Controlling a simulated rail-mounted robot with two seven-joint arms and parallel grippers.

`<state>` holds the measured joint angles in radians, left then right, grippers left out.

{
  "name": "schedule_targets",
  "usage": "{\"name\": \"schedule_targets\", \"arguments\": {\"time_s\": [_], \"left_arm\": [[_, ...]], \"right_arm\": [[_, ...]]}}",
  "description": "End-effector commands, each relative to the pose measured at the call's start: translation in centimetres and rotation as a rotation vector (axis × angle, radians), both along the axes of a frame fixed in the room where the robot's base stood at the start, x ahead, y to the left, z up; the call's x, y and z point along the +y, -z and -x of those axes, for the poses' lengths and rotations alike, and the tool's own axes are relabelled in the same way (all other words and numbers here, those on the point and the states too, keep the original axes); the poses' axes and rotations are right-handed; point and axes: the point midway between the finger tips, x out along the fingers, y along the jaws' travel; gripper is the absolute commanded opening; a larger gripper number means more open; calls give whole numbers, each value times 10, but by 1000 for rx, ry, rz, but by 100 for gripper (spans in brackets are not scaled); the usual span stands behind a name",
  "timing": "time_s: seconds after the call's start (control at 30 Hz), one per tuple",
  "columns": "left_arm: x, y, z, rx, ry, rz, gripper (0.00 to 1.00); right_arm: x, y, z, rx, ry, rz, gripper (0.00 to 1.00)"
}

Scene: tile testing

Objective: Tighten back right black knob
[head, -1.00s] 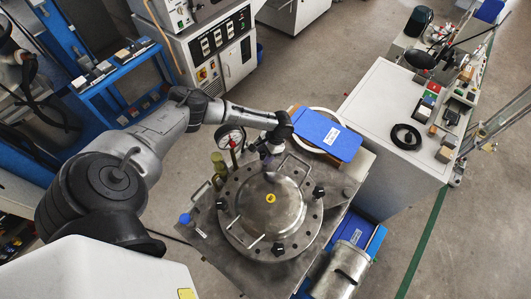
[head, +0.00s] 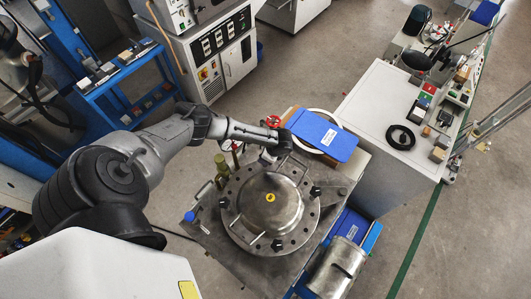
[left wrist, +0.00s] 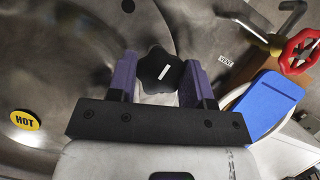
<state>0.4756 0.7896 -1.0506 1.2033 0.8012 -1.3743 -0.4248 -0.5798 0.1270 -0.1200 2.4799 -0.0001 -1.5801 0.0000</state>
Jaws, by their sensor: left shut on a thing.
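The round steel lid (head: 255,222) with a yellow HOT sticker sits on a metal stand. Black knobs show on its rim at the right (head: 315,191), front (head: 277,244) and left (head: 224,202) in the head view. My left gripper (left wrist: 160,66) is at the back of the lid, where my wrist hides the rim in the head view. In the left wrist view a black star-shaped knob (left wrist: 159,76) with a white mark lies between its purple fingers, which are shut on it. The right gripper is not in view.
Brass fittings (head: 221,167) rise left of the lid. A white cabinet (head: 375,105) stands to the right. A steel cylinder (head: 340,266) lies at front right.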

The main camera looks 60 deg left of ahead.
Motion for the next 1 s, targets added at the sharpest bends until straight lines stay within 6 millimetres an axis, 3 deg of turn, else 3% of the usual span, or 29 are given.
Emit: {"name": "schedule_targets", "arguments": {"time_s": [0.5,1.0], "left_arm": [[-2,-2,1,-2,453,3,22],[-2,-1,1,-3,668,2,22]], "right_arm": [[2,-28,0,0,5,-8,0],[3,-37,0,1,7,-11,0]]}}
